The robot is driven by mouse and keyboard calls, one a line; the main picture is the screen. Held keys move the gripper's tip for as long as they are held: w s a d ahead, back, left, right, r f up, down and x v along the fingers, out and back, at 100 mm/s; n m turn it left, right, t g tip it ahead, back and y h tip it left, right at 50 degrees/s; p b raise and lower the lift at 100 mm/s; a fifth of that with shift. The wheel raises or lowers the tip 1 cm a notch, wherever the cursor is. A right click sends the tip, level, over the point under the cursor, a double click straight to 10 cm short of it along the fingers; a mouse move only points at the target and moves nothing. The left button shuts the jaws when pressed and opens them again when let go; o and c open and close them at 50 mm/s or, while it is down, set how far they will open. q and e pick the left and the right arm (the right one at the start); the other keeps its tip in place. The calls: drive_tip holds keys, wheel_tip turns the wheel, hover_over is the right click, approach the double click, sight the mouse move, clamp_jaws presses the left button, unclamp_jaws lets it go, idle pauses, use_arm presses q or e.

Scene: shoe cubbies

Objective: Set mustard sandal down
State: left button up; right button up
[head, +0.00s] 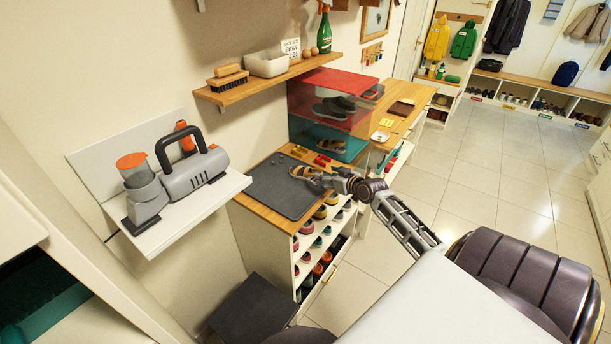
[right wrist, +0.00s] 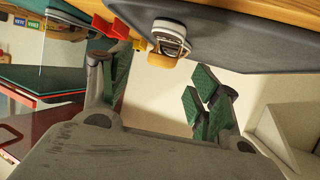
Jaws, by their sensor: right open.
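The mustard sandal (head: 303,172) lies on the dark grey mat (head: 275,195) on top of the wooden-topped shoe cabinet, near the mat's right edge. In the right wrist view the sandal (right wrist: 170,40) shows end-on against the mat (right wrist: 240,42), with its mustard part and pale strap visible. My right gripper (head: 328,181) is at the cabinet's edge, just right of the sandal, and partly covers it in the head view. In the right wrist view its green-padded fingers (right wrist: 158,95) are spread wide with nothing between them; the sandal is beyond the tips. My left gripper is not in view.
Red pieces (head: 321,160) lie behind the sandal. Stacked clear shoe boxes (head: 336,112) stand beyond them. A shelf with brushes (head: 228,77) hangs above the cabinet, and a grey machine (head: 190,173) sits on a white shelf at left. Most of the mat is clear.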

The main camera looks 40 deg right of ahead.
idle(0.3)
drive_tip(key=shift+a+p+x, duration=0.1)
drive_tip(key=shift+p+x, duration=0.05)
drive_tip(key=shift+x, duration=0.55)
drive_tip(key=shift+a+p+x, duration=0.15)
drive_tip(key=shift+x, duration=1.7)
drive_tip(key=c, duration=1.1)
drive_tip(key=shift+r, duration=0.1)
drive_tip(key=shift+r, duration=4.9)
